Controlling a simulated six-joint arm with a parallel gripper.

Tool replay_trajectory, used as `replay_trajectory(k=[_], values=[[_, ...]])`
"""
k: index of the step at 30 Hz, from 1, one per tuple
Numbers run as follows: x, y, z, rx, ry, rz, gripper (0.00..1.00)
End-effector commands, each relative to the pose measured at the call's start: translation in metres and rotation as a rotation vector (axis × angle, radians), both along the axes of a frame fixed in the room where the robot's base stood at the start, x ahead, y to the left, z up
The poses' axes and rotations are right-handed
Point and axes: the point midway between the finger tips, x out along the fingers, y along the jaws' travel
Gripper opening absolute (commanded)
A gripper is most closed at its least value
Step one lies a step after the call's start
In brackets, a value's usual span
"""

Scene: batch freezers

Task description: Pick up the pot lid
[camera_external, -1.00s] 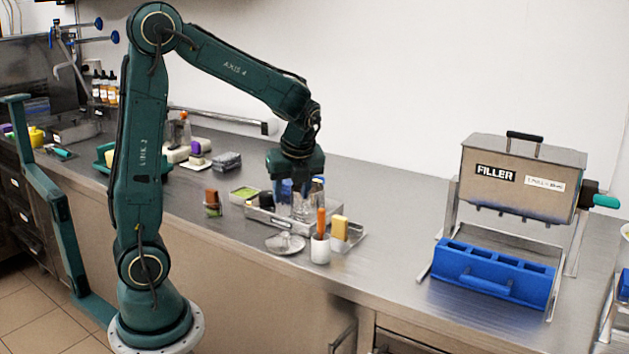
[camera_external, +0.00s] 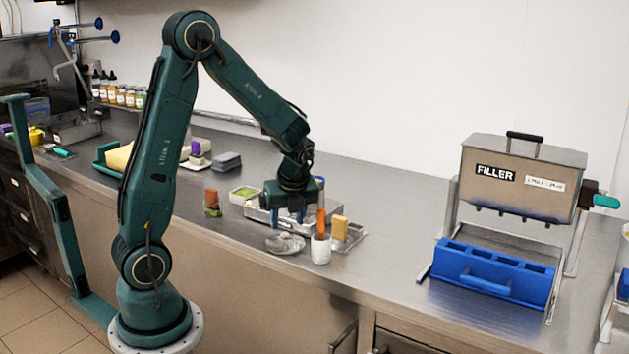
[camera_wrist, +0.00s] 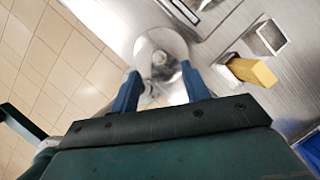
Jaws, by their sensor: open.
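The pot lid (camera_external: 285,243) is a round, shiny metal disc lying on the steel counter, near its front edge. In the wrist view the lid (camera_wrist: 161,42) shows with a small knob at its middle, just beyond my fingertips. My gripper (camera_external: 289,214) is just above and behind the lid in the external view. In the wrist view its two blue fingers (camera_wrist: 160,78) stand apart, with nothing clearly held between them. The near part of the lid is partly hidden by the fingers.
A white cup with an orange-handled tool (camera_external: 320,248) stands close right of the lid. A yellow block (camera_external: 340,228) stands behind it, beside a metal tray (camera_external: 262,217). A brown-topped item (camera_external: 212,202) stands to the left.

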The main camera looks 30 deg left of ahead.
Motion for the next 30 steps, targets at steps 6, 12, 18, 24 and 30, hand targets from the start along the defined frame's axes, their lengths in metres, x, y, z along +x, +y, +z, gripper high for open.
replay_trajectory(k=[6, 12, 18, 24, 30], values=[[0.0, 0.002, -0.005, 0.001, 0.003, 0.001, 0.46], [0.004, 0.008, -0.023, 0.002, 0.004, 0.003, 0.46], [0.008, 0.014, -0.041, 0.001, 0.003, 0.002, 0.46], [0.01, 0.016, -0.049, -0.001, 0.001, 0.001, 0.46], [0.01, 0.016, -0.048, 0.001, 0.001, 0.0, 0.46]])
